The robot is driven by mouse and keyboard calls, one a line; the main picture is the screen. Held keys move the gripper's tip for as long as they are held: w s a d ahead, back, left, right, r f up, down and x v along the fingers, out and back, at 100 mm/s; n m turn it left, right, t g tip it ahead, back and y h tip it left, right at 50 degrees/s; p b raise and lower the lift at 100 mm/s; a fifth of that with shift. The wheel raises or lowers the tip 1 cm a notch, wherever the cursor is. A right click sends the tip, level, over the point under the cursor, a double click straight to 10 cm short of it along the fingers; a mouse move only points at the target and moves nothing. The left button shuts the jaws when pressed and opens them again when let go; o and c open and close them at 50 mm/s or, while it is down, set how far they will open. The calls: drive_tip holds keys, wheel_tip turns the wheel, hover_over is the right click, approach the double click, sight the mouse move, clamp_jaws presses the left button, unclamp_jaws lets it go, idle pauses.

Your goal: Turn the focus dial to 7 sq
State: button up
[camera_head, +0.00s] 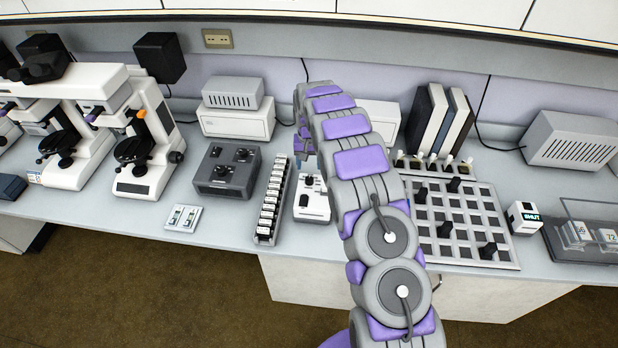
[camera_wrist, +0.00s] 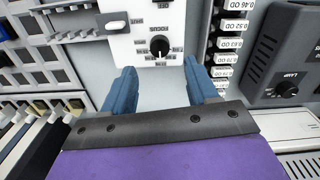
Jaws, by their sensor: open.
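The focus dial (camera_wrist: 159,47) is a small black round knob on a white panel (camera_wrist: 175,18) in the wrist view. Marks ring it, and the label beside it appears upside down; the numbers and pointer setting are too small to read surely. My gripper (camera_wrist: 161,76) is open, with its two blue fingers apart. The fingertips are just below the dial in the picture, and nothing is between them. In the head view the white unit (camera_head: 312,205) with dark controls stands on the bench. My arm hides part of it and most of my gripper.
A rack of labelled OD slides (camera_head: 271,207) stands close left of the white unit, and a grey lamp box (camera_head: 226,172) is farther left. A grid board (camera_head: 458,240) with black pieces lies to the right. Microscopes (camera_head: 150,145) stand at far left.

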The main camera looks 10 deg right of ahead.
sight(309, 178)
wheel_tip(309, 178, down, 7)
drive_tip(key=shift+f+b, duration=0.15)
drive_tip(key=shift+b, duration=0.25)
drive_tip(key=c, duration=1)
